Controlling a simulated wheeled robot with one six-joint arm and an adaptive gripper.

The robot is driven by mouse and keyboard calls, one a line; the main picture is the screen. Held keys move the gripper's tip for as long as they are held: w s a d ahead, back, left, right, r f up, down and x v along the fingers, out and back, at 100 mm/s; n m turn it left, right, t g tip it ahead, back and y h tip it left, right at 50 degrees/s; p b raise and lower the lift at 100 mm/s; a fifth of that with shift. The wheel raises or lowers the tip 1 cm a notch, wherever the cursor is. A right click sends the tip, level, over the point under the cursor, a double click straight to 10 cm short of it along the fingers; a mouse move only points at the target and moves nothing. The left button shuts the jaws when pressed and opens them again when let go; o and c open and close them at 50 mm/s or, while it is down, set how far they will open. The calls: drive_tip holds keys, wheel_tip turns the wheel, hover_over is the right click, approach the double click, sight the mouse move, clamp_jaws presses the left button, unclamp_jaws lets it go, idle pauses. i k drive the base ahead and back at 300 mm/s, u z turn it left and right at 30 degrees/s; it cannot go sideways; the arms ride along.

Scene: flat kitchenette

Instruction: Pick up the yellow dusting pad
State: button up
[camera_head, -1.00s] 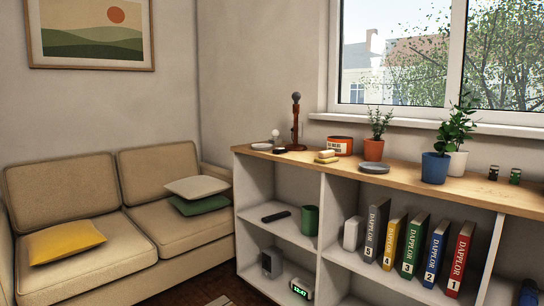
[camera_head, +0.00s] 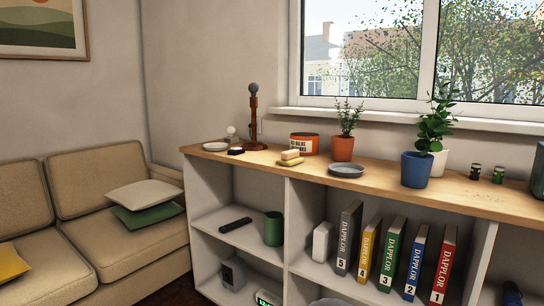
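A small yellow pad (camera_head: 288,162) lies on the wooden top of the shelf unit (camera_head: 390,188), near its left part. A tan block (camera_head: 290,155) sits on or right behind the pad; I cannot tell which. The pad is left of the grey dish and in front of the orange tin. My gripper is not in view.
Around the pad stand an orange tin (camera_head: 304,143), a grey dish (camera_head: 346,171), a terracotta plant pot (camera_head: 342,149), a dark lamp stand (camera_head: 253,118) and a white saucer (camera_head: 215,146). A blue pot (camera_head: 416,169) stands further right. A sofa (camera_head: 110,236) is at left.

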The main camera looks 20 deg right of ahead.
sight(288, 158)
drive_tip(key=z, duration=0.25)
drive_tip(key=i, duration=0.95)
drive_tip(key=z, duration=0.45)
